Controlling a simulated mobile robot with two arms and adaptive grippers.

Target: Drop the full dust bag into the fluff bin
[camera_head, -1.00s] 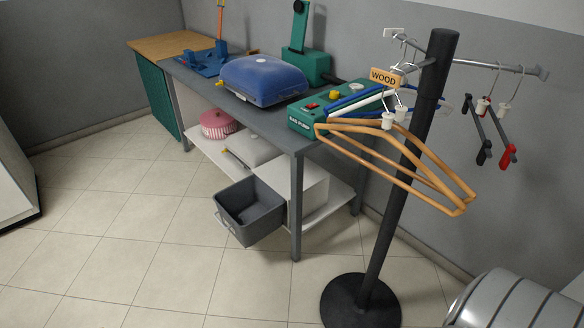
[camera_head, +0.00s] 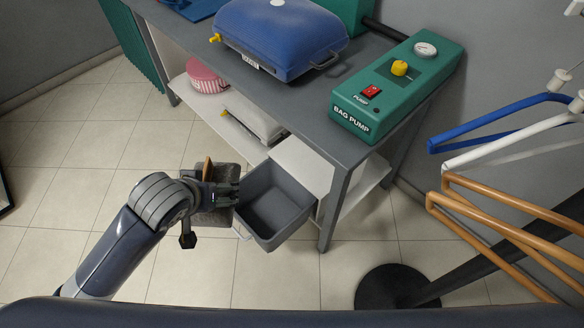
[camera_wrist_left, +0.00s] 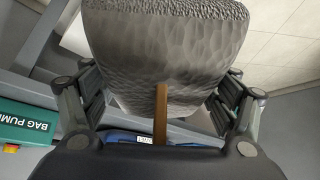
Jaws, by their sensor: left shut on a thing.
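My left gripper (camera_head: 226,194) is shut on the grey dust bag (camera_head: 213,217). The bag hangs just left of the fluff bin, apart from or against its rim; I cannot tell which. In the left wrist view the bag (camera_wrist_left: 165,55) is a wrinkled grey block between the fingers (camera_wrist_left: 158,105), with a brown strip in front of it. The fluff bin (camera_head: 287,228) is a dark grey open box pulled out from under the bench, and its visible inside looks empty. My right gripper is not in view.
The bench (camera_head: 310,105) stands above the bin, with a blue press (camera_head: 275,40) and a green bag pump (camera_head: 400,85) on it. A pink striped tin (camera_head: 206,76) sits on the lower shelf. A black hanger stand (camera_head: 400,288) with wooden hangers is at the right. Tiled floor lies clear at left.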

